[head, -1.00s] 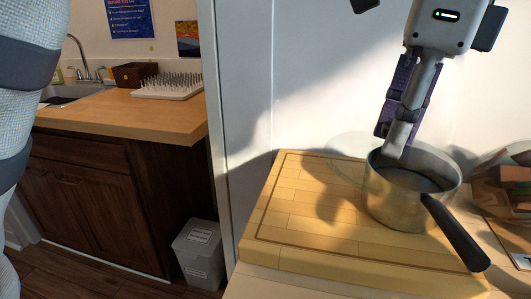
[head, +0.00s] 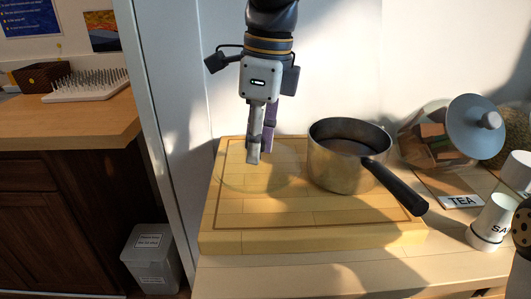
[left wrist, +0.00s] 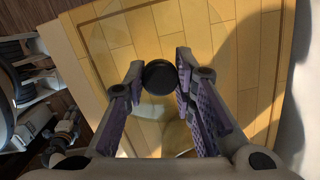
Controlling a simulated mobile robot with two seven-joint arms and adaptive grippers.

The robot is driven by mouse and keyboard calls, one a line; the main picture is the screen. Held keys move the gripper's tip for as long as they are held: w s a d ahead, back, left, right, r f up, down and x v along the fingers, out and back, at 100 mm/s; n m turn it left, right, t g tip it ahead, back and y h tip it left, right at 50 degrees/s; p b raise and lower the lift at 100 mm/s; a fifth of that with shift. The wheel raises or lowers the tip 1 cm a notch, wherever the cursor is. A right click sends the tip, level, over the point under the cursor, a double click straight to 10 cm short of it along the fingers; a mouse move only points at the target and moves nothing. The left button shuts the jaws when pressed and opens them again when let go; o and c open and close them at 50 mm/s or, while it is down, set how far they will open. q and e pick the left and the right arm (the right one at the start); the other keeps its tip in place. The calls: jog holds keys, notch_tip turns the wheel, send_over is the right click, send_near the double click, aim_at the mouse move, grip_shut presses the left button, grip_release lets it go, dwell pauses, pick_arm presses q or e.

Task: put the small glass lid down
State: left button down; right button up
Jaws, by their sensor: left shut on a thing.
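The small glass lid (head: 235,178) is a clear, faint disc over the left part of the wooden cutting board (head: 300,235), left of the steel saucepan (head: 335,172). My left gripper (head: 256,158) points down over the lid and is shut on its knob. In the left wrist view the round black knob (left wrist: 160,77) sits between the purple-padded fingers (left wrist: 162,90). The clear glass barely shows there. I cannot tell whether the lid touches the board or hangs just above it. My right gripper is not in view.
The saucepan's black handle (head: 398,190) points to the front right. A glass jar on its side (head: 425,140), a tea label (head: 462,201) and white cups (head: 492,222) are at the right. The board's front is clear. A wall edge stands at the left.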

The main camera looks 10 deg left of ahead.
aim_at(263, 141)
pick_arm(q)
jog(key=shift+w+a+f, duration=0.1)
jog(key=shift+a+f, duration=0.05)
jog(key=shift+f, duration=0.8)
jog(key=shift+w+a+f, duration=0.1)
jog(key=shift+f, duration=0.85)
jog(key=shift+s+f, duration=0.1)
jog(key=c, duration=1.3)
grip_release()
jog(key=shift+f, duration=0.1)
jog(key=shift+c, duration=0.2)
jog(key=r, duration=0.4)
jog(key=d+r, duration=0.1)
jog(key=r, duration=0.7)
jog(key=shift+d+r+b, duration=0.15)
jog(key=shift+d+b, duration=0.05)
jog(key=shift+b, duration=0.1)
